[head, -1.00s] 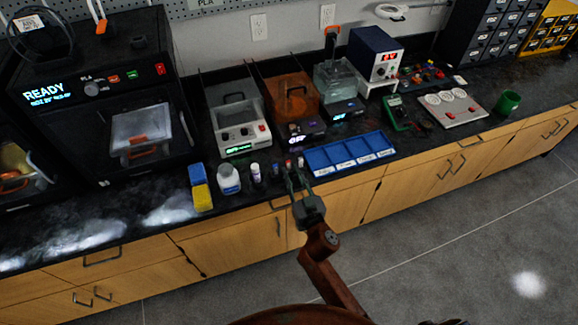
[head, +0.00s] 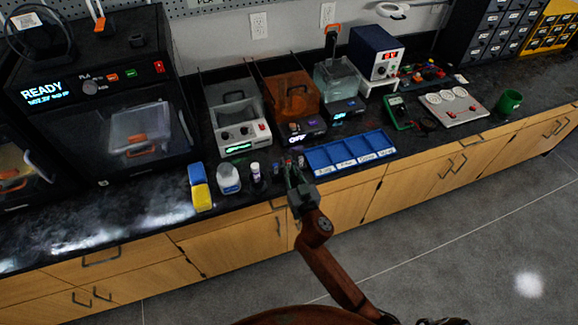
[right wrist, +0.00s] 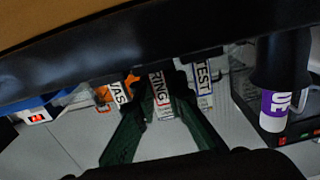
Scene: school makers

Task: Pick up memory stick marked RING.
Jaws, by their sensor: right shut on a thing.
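The memory stick marked RING (right wrist: 161,97) shows in the right wrist view as a small upright piece with a white label, between the fingers of my right gripper (right wrist: 165,82). The fingers are shut on it. A stick marked WAS (right wrist: 118,93) is on its left and one marked TEST (right wrist: 203,82) on its right, close by. In the head view my right gripper (head: 291,172) is at the counter's front edge, by the row of small sticks, and hides most of the held one. My left gripper is in neither view.
A blue compartment tray (head: 318,170) lies just right of my right gripper. To the left stand a dark small bottle (head: 256,174), a white bottle (head: 228,180) and a yellow-and-blue block (head: 200,190). Behind are a grey device (head: 240,130) and an orange-lidded one (head: 290,98).

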